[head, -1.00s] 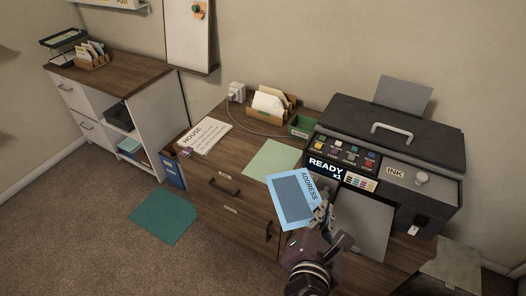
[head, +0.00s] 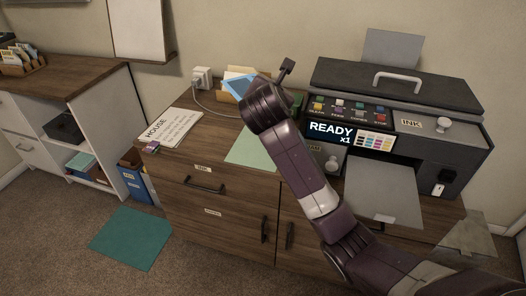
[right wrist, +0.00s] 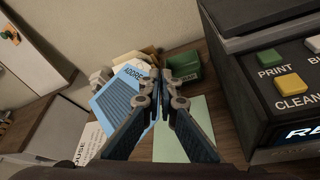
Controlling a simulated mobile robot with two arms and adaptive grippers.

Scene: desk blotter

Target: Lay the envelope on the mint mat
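The blue envelope (head: 238,84), marked ADDRESS, is held up near the wall at the back of the wooden cabinet. In the right wrist view the envelope (right wrist: 122,98) is tilted, with its edge at my right gripper's fingertips (right wrist: 164,76). The gripper looks shut on that edge. In the head view my right wrist hides the fingers' grip and part of the envelope. The mint mat (head: 250,150) lies flat on the cabinet top, left of the printer, bare where it shows. It also shows in the right wrist view (right wrist: 190,135), below the gripper. My left gripper is not in view.
A letter holder (head: 226,95) stands behind the envelope, with a green box (right wrist: 185,66) beside it. The HOUSE paper stack (head: 170,128) lies left of the mat. The printer (head: 400,120) blocks the right side. A teal mat (head: 130,238) lies on the floor.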

